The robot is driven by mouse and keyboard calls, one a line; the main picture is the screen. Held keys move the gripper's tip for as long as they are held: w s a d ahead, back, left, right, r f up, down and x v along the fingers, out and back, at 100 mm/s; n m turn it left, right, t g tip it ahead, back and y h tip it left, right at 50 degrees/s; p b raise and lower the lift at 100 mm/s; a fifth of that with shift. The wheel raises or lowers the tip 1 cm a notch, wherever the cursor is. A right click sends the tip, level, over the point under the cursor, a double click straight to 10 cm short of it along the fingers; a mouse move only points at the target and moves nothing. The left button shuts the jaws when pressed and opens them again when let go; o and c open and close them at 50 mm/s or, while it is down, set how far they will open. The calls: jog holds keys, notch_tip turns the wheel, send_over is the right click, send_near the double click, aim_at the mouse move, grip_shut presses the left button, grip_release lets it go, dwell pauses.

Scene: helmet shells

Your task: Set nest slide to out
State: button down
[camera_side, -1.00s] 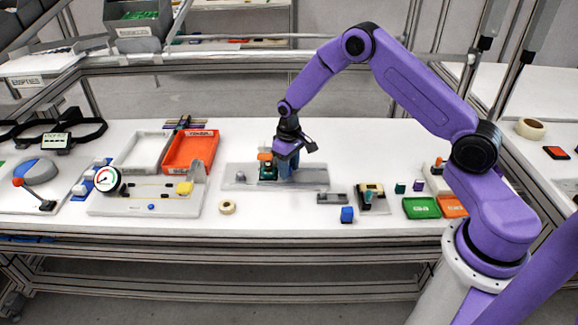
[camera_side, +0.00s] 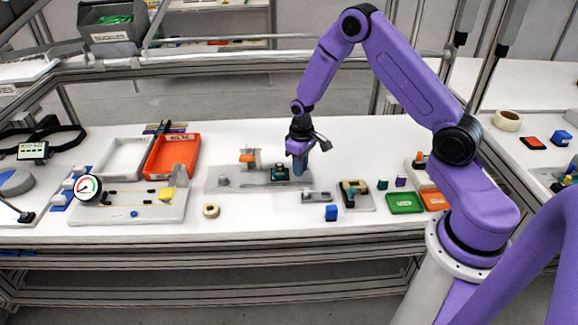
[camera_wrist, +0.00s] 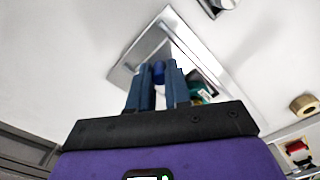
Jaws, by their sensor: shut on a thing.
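The nest slide is a grey plate (camera_side: 225,182) with a dark green part (camera_side: 279,173) seated in its nest. My gripper (camera_side: 300,172) is at the right part of the slide, just right of the green part. In the wrist view my gripper (camera_wrist: 158,85) is shut on a blue knob (camera_wrist: 158,70) of the slide, between its two fingers. The green part also shows beside the right finger in the wrist view (camera_wrist: 207,90). An orange-tipped fixture (camera_side: 247,158) stands behind and left of the green part, apart from it. The fingers partly hide the knob and the slide's right side.
Green (camera_side: 405,203) and orange trays lie further right. A tape roll (camera_side: 211,210) is left front; a gauge fixture (camera_side: 130,205) is further left.

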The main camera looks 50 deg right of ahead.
jog(key=shift+s+d, duration=0.2)
jog(key=shift+d, duration=0.05)
jog(key=c, duration=1.1)
grip_release()
jog(key=shift+o, duration=0.2)
jog(key=shift+r, duration=0.15)
jog(key=shift+w+r, duration=0.1)
jog(key=shift+r, duration=0.15)
notch_tip(320, 180, up, 17)
jog(key=shift+f, duration=0.15)
